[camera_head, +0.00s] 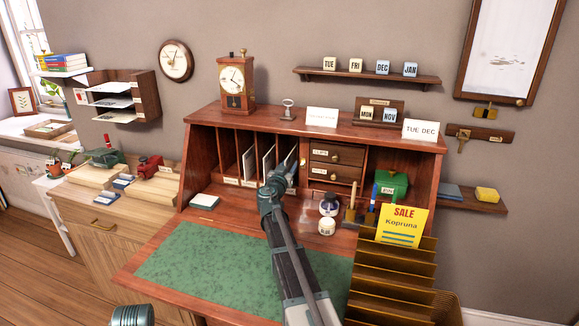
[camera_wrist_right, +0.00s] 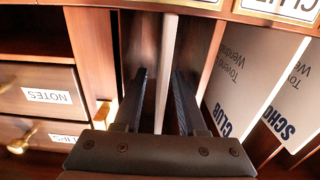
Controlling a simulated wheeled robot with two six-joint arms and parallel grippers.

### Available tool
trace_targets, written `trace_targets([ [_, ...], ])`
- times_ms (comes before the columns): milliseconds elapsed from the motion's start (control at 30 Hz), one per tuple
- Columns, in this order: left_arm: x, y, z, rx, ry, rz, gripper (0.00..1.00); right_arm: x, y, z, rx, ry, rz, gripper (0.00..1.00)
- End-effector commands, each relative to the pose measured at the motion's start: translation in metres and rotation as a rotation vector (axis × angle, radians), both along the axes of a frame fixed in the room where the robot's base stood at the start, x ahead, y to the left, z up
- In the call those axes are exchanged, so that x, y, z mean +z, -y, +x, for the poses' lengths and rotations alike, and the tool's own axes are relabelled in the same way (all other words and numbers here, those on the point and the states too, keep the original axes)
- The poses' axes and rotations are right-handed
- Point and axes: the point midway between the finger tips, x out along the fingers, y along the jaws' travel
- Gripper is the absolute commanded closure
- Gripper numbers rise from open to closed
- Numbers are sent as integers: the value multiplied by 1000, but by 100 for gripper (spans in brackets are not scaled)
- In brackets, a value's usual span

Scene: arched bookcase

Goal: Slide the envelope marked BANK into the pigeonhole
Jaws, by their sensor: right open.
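My right gripper (camera_head: 283,180) is at the front of the desk's pigeonholes (camera_head: 247,150). In the right wrist view its two dark fingers (camera_wrist_right: 160,78) are apart, inside a slot. A pale upright envelope (camera_wrist_right: 169,50) stands edge-on between them; no mark on it can be read, so I cannot tell whether it is BANK. In the head view an envelope (camera_head: 290,157) stands in the slot by the gripper. Envelopes marked CLUB (camera_wrist_right: 232,85) and SCHO… (camera_wrist_right: 288,95) stand in neighbouring slots. My left gripper is out of view.
Drawers, one marked NOTES (camera_wrist_right: 45,97), adjoin the slots. A stepped rack (camera_head: 393,285) with a yellow SALE card (camera_head: 403,226) stands at front right. An ink bottle (camera_head: 327,226) is on the desk. The green mat (camera_head: 200,255) is clear at left.

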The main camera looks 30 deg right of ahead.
Motion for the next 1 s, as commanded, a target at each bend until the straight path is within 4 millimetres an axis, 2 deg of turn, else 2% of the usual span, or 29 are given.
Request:
trace_targets([
  [167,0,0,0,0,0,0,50,0,-17,-15,2,0,0,60],
  [600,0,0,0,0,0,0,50,0,-85,-74,2,0,0,60],
  [800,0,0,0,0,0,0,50,0,-101,-86,1,0,0,60],
  [1000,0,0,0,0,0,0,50,0,-105,-89,0,0,0,60],
])
